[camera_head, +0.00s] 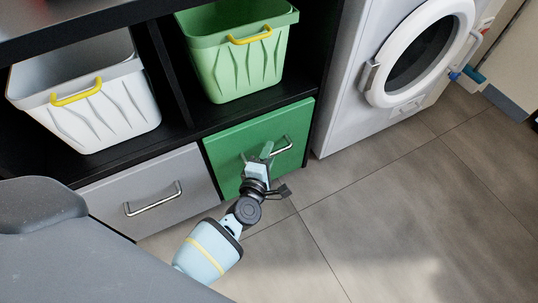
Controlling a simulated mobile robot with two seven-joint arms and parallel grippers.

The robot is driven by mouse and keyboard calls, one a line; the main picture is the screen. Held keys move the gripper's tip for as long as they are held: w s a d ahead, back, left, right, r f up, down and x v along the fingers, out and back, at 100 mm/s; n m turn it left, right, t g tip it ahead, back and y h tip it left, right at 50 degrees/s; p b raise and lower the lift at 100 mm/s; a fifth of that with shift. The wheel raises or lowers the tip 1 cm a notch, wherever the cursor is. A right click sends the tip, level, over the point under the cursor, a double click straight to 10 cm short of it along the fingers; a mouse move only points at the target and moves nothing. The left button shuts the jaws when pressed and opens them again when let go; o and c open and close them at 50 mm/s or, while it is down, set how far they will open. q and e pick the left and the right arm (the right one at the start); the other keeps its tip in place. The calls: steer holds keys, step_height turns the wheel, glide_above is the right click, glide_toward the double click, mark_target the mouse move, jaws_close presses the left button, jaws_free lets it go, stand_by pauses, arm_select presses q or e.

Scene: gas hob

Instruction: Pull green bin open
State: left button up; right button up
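The green bin front (228,148) is a flat green panel low in the black shelf unit, at the centre of the head view. It looks flush with the grey front beside it. Its metal bar handle (283,147) runs across the panel. My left gripper (266,152) is in front of the panel, with its fingers overlapping the handle near its left part. The fingers hide part of the handle, and I cannot tell whether they grip it or are open around it. My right gripper is not in view.
A grey front with a handle (152,199) adjoins on the left. Above stand a white basket (100,118) and a light green basket (240,66) with yellow handles. A washing machine (345,110) stands to the right. The tiled floor (400,215) in front is clear.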

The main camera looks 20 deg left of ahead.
arm_select(q)
jaws_close()
stand_by(0.5)
